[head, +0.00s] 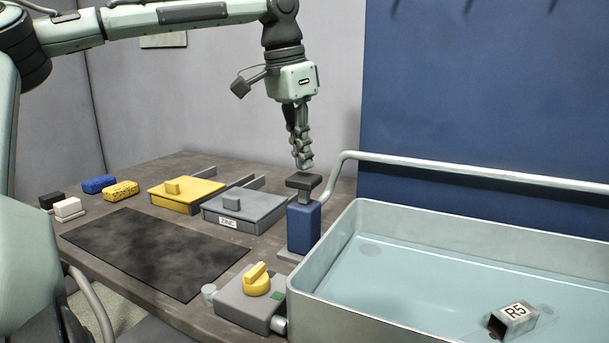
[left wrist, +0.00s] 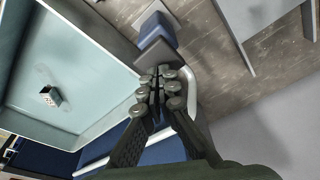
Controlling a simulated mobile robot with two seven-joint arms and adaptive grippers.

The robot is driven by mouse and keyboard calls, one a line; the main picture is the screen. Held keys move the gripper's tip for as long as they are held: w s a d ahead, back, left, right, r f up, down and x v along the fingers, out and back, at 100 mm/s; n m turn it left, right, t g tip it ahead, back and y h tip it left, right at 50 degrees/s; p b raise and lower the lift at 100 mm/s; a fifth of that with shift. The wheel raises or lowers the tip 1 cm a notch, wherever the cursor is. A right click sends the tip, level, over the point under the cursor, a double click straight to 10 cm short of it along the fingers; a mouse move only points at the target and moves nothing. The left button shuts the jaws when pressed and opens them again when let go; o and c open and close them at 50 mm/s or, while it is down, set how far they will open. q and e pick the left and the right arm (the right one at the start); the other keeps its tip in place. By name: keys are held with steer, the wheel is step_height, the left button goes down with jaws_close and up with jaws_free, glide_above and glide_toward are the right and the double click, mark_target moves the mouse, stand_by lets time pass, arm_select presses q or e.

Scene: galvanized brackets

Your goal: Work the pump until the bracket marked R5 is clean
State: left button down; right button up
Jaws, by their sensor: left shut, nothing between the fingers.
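The bracket marked R5 (head: 514,317) lies in the water of the metal tank (head: 330,245) at the lower right, its label facing up. A greyish patch spreads in the water around it. In the left wrist view the bracket (left wrist: 51,96) also shows. The pump (head: 304,226) is a blue block with a dark square head (head: 305,181) on a short stem, standing beside the tank. My left gripper (head: 304,166) points down just above the pump head, shut and empty. In the left wrist view its fingers (left wrist: 160,72) are together near the pump head (left wrist: 155,54). My right gripper is not in view.
A pipe (head: 450,168) runs from the pump along the tank's back. A grey box with a yellow knob (head: 257,279) sits in front of the pump. A yellow lidded box (head: 187,194), a grey ZINC box (head: 245,210), a dark mat (head: 155,250) and several small blocks share the bench.

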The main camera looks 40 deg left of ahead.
mark_target(303, 177)
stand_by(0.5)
arm_select(q)
steer(key=shift+f, duration=2.15)
steer(key=shift+r, duration=2.2)
steer(key=shift+r, duration=0.1)
step_height(303, 177, up, 6)
steer(key=shift+f, duration=0.1)
